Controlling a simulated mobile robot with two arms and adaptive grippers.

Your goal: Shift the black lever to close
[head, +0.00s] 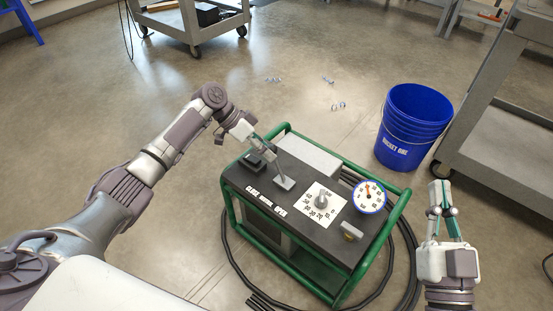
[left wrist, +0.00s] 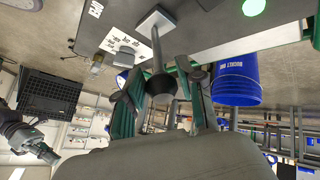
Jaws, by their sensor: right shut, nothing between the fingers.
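The lever (head: 279,168) stands on the black top of the green-framed cart, with a light square base plate and a thin grey shaft. In the head view it leans up and left from its base. Its black knob (left wrist: 162,84) shows in the left wrist view between the fingers of my left gripper (left wrist: 160,100), which look spread, with gaps on both sides. A label strip with CLOSE and OPEN (head: 266,201) lies in front of the lever. My right gripper (head: 440,190) is shut and empty, right of the cart.
The cart top also holds a dial knob on a white scale (head: 321,202), a round gauge (head: 370,196) and a small grey block (head: 350,231). A blue bucket (head: 413,128) stands behind right. A grey shelf cart (head: 500,130) is at the right. Black hoses circle the cart.

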